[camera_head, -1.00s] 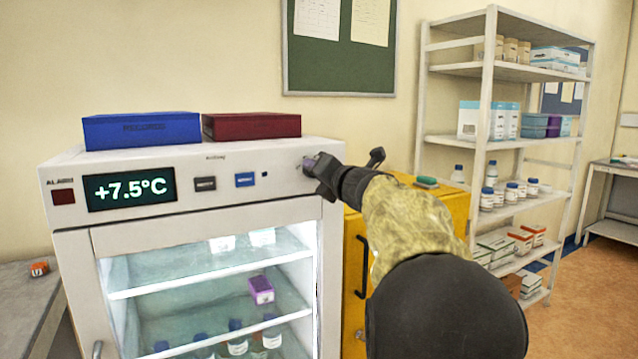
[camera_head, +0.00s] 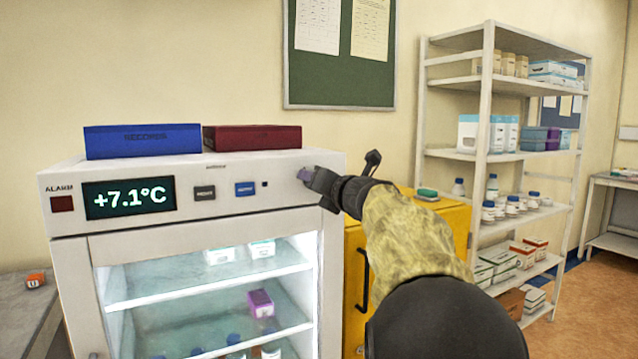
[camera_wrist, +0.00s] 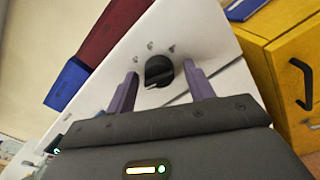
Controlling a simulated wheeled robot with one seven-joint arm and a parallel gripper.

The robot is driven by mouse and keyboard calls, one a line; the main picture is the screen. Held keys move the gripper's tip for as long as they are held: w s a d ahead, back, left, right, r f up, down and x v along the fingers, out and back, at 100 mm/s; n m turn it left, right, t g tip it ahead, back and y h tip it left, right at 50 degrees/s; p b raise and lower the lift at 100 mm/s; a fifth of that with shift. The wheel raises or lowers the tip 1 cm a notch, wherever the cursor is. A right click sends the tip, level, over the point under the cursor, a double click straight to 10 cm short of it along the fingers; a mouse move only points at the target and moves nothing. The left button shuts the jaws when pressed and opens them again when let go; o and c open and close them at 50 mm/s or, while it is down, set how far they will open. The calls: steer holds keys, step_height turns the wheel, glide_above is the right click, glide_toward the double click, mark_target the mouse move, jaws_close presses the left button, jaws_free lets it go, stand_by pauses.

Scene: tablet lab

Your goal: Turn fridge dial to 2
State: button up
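The fridge (camera_head: 70,270) stands at the left in the head view, with a white control panel across its top. Its display (camera_head: 129,198) reads +7.1°C. The black round dial (camera_wrist: 158,70) is on the panel in the wrist view, with a pale mark near its lower left edge. Small marks around it are too blurred to read. My gripper (camera_wrist: 160,69) is open, its two purple fingers on either side of the dial with visible gaps. In the head view my gripper (camera_head: 306,175) is at the panel's right end and hides the dial.
A blue box (camera_head: 142,141) and a dark red box (camera_head: 252,138) lie on top of the fridge. A yellow cabinet (camera_head: 440,213) stands close on its right, below my arm. A white shelf rack (camera_head: 485,110) with bottles and boxes stands farther right.

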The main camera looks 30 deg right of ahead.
steer(key=shift+s, duration=0.1)
steer(key=s, duration=1.7)
steer(key=shift+d, duration=0.3)
